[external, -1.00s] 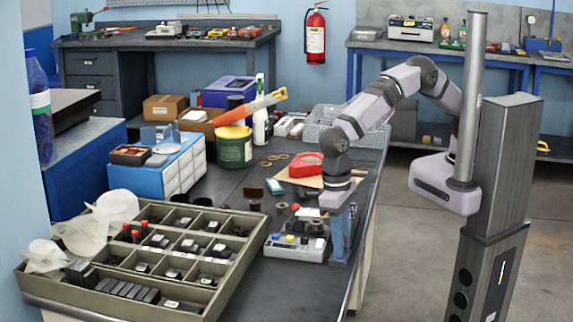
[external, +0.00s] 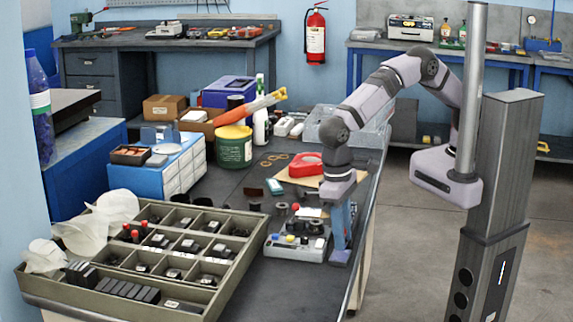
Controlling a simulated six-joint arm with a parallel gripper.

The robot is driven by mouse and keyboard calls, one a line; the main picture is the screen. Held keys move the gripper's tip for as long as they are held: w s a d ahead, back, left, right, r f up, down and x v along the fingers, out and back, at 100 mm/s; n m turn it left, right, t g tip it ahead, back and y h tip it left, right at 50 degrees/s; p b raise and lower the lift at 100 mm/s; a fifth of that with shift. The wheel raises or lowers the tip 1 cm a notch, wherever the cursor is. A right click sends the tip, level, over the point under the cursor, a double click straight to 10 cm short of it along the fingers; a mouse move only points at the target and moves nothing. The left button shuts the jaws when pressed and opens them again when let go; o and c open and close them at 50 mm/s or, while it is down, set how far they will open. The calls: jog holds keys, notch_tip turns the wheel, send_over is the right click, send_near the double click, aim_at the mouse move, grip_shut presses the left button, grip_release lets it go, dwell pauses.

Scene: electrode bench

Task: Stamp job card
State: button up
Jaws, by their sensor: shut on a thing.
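My gripper (external: 342,224) points down at the right edge of the dark bench, just right of a grey device (external: 292,252) with coloured knobs on top. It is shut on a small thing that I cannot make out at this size. A blue upright part (external: 338,230) with a grey foot shows below my wrist; I cannot tell where it ends and my fingers begin. No stamp is clearly recognisable.
A compartment tray (external: 160,285) with dark parts and red-topped pieces fills the front left. A green tub (external: 234,148) and blue-white drawer box (external: 170,172) stand further back.

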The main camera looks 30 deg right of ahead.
jog(key=shift+r+p, duration=1.9)
jog(key=shift+r, duration=0.45)
jog(key=w+d+r+m+p, duration=0.2)
jog(key=w+m+p, duration=0.1)
jog(key=w, duration=1.2)
jog(key=p, duration=0.2)
send_over(310, 214)
notch_tip(310, 214, down, 3)
jog(key=shift+w+a+f+n, duration=0.1)
jog(key=shift+a+n, duration=0.05)
jog(key=shift+n, duration=0.6)
jog(key=shift+w+a+n, duration=0.1)
jog(key=shift+n, duration=0.65)
jog(key=shift+f, duration=0.1)
jog(key=shift+f+b, duration=2.35)
jog(key=shift+f, duration=0.55)
